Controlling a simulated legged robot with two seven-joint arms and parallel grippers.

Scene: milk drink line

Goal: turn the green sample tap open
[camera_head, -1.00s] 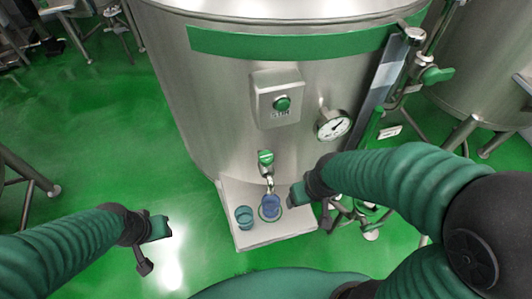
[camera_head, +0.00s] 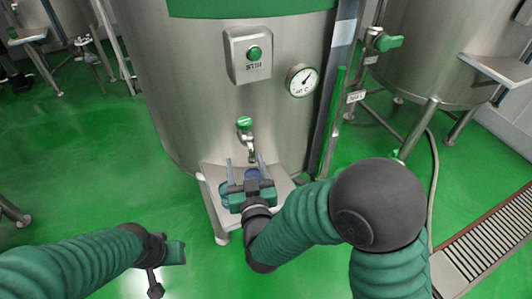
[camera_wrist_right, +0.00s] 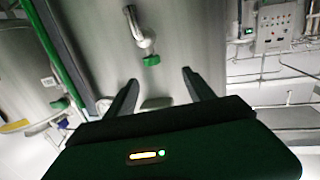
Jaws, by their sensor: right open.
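The sample tap with its green handle (camera_head: 244,122) sticks out of the front of the steel tank, its spout pointing down. My right gripper (camera_head: 246,166) is open and empty in front of and below the tap, fingers pointing toward the tank, apart from the handle. In the right wrist view the green handle (camera_wrist_right: 151,60) lies beyond the gap between the two open fingers (camera_wrist_right: 160,92). My left gripper (camera_head: 172,253) hangs low at the left, away from the tank; its jaws are too unclear to tell.
Above are a stir button box (camera_head: 249,55) and a dial gauge (camera_head: 302,80). A pipe stands right.

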